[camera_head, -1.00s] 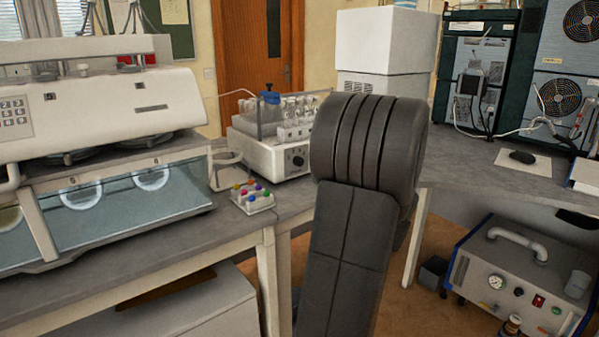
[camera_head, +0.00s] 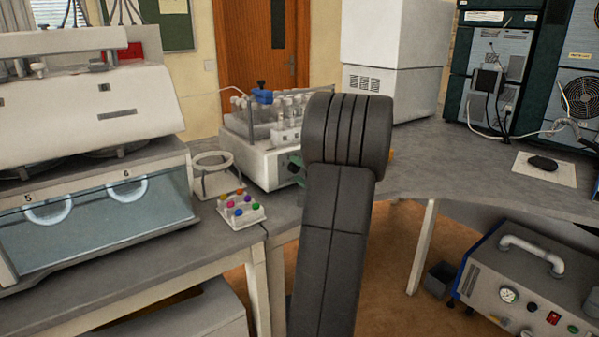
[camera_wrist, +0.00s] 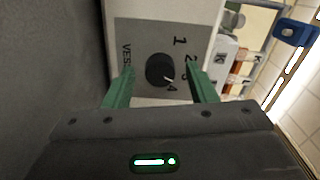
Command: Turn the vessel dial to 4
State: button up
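The vessel dial (camera_wrist: 158,70) is a round black knob on a grey panel in the wrist view. A white mark on it points to the lower right, towards the 3 and 4; the exact number is hard to tell. The panel carries the numbers 1 to 4 and a partly hidden "VES..." label. My gripper (camera_wrist: 161,74) is open, its green fingers on either side of the knob with gaps visible. In the head view, the panel is on the front of the white apparatus (camera_head: 262,168); my arm and gripper mostly cover the dial there.
A ring stand (camera_head: 213,180) and a small rack of coloured caps (camera_head: 240,209) stand left of the apparatus. A blue-topped part (camera_head: 262,96) rises above its vials. The large white machine (camera_head: 85,110) is at left.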

jog(key=c, duration=0.9)
jog(key=shift+m, duration=0.3)
jog(key=m+b, duration=0.1)
jog(key=m, duration=0.1)
jog(key=shift+f+m, duration=0.1)
jog(key=shift+m, duration=0.2)
jog(key=shift+m+b, duration=0.3)
jog(key=shift+m, duration=2)
jog(key=o, duration=0.9)
jog(key=shift+o, duration=0.2)
jog(key=shift+d, duration=0.1)
